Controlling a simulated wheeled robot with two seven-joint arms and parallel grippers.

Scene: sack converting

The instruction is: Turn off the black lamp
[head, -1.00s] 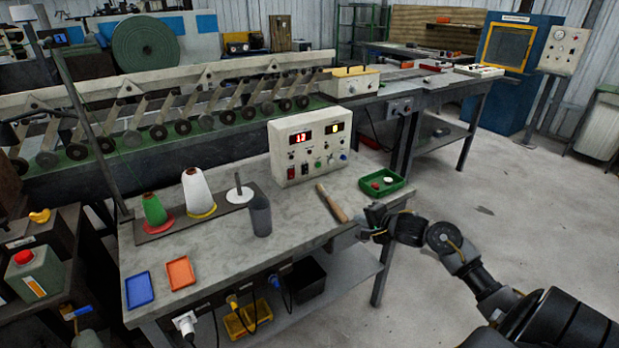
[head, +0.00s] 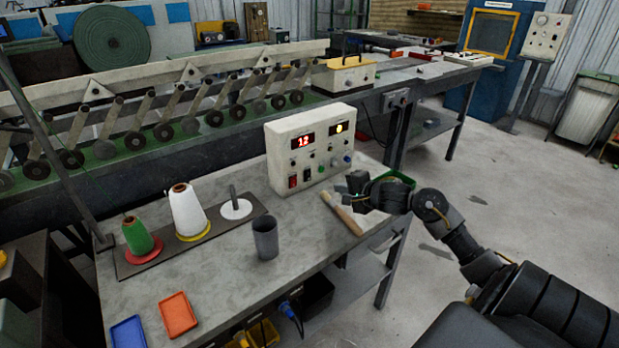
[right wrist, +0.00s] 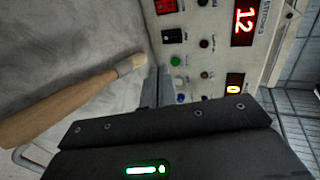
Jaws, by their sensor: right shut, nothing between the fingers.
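I cannot make out a black lamp for certain. Whether the black switch is on or off is unclear. My right gripper (head: 352,183) is shut and empty, just in front of the box's right lower face. The fingers show in the right wrist view (right wrist: 157,88). My left gripper is out of view.
A wooden-handled brush (head: 342,214) lies beside my right gripper. A green tray (head: 400,178) is partly hidden behind my wrist. A grey cup (head: 265,238), thread cones (head: 188,212) and an orange tray (head: 178,314) stand further left. The bench between cup and box is clear.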

